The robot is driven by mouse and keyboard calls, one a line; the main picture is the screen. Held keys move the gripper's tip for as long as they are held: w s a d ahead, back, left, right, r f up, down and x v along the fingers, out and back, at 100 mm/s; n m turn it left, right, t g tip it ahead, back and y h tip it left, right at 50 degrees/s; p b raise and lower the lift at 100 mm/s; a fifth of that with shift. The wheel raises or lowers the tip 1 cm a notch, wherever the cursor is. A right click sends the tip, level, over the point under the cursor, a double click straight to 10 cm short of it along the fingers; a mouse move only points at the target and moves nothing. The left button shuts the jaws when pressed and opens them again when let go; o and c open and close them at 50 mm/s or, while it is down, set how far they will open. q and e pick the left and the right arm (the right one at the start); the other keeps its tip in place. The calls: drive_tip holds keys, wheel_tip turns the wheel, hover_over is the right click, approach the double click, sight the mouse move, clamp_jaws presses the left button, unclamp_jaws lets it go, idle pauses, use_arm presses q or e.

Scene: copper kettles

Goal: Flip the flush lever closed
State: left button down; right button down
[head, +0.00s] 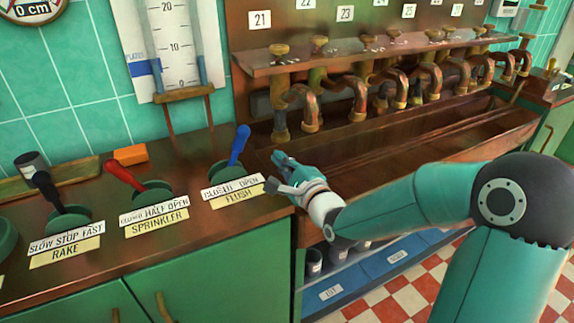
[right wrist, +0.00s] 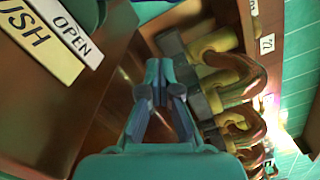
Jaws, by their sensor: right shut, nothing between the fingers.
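The flush lever (head: 239,146) has a blue handle on a round green base, on the wooden counter. It leans up and to the right, toward the OPEN side of its label. The FLUSH label (head: 236,191) lies in front of it and also shows at the upper left of the right wrist view (right wrist: 40,42). My right gripper (head: 279,172) is just right of the label, apart from the lever handle. Its fingers are together and empty, as the right wrist view also shows (right wrist: 158,78). My left gripper is out of view.
The red sprinkler lever (head: 125,176) and the dark rake lever (head: 48,190) stand left of the flush lever. An orange block (head: 130,155) lies behind them. Copper taps (head: 300,108) line the trough (head: 420,130) at the right.

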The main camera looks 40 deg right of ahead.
sight(237, 150)
drive_tip(key=w, duration=0.3)
drive_tip(key=w+p, duration=0.1)
drive_tip(key=w, duration=0.1)
drive_tip(key=shift+w+d+r, duration=0.1)
drive_tip(key=shift+d+r, duration=0.1)
drive_tip(key=shift+r, duration=0.1)
drive_tip(key=shift+w+a+r, duration=0.2)
drive_tip(key=shift+a+r, duration=0.1)
drive_tip(key=shift+a, duration=0.2)
drive_tip(key=shift+w+a+r, duration=0.15)
drive_tip(key=shift+a+r, duration=0.1)
drive_tip(key=shift+a, duration=0.2)
drive_tip(key=shift+w+a+r+p, duration=0.1)
drive_tip(key=shift+w+a+p, duration=0.1)
drive_tip(key=shift+a+p, duration=0.2)
drive_tip(key=shift+a, duration=0.15)
